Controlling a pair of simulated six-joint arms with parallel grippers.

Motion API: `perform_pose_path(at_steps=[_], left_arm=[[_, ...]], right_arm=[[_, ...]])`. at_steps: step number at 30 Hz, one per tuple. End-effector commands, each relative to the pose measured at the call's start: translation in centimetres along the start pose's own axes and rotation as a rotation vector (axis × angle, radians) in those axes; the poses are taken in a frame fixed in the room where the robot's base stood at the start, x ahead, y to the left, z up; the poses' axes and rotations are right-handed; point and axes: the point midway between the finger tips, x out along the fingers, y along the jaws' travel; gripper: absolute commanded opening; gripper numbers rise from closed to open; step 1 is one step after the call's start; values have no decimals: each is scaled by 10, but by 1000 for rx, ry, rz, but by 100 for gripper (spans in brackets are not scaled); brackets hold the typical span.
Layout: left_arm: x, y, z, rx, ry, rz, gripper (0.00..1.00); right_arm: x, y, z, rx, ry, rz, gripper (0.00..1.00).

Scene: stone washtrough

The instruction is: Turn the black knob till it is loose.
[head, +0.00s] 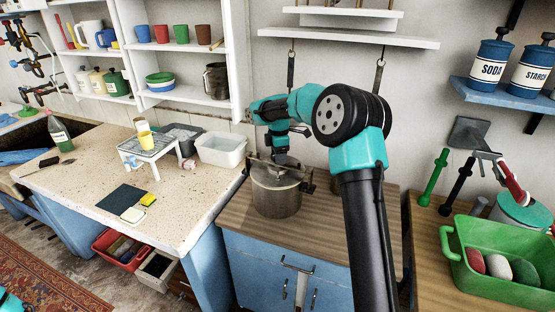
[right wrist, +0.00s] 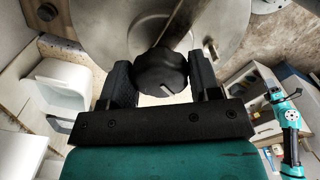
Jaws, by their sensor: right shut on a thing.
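The black knob (right wrist: 162,74) is a ribbed round knob on top of the metal pot's lid in the right wrist view. My right gripper (right wrist: 161,62) is shut on it, one finger on each side. In the head view the gripper (head: 281,158) points down over the metal pot (head: 277,200) and hides the knob. The pot stands upright on the wooden top of a blue cabinet, with a clamp frame across its lid. In the right wrist view part of my left arm (right wrist: 288,118) shows at the right; its jaws are too small to read.
Left of the pot is a speckled counter (head: 90,178) with a white tub (head: 221,150), a small white table (head: 150,148) and a green bottle (head: 60,134). To the right are a green basin (head: 500,283) and upright green and black rods. Shelves hang above.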

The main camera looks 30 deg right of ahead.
Motion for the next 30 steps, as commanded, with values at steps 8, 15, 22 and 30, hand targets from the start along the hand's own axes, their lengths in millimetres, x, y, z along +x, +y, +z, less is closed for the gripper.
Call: perform_pose_path(at_steps=[8, 15, 22, 30], left_arm=[[0, 0, 0, 0, 0, 0, 43], [0, 0, 0, 0, 0, 0, 43], [0, 0, 0, 0, 0, 0, 43], [0, 0, 0, 0, 0, 0, 43]], right_arm=[[1, -1, -1, -247, 1, -3, 46], [1, -1, -1, -301, 1, -4, 46], [1, -1, -1, -299, 1, -3, 70], [0, 0, 0, -297, 1, -1, 85]])
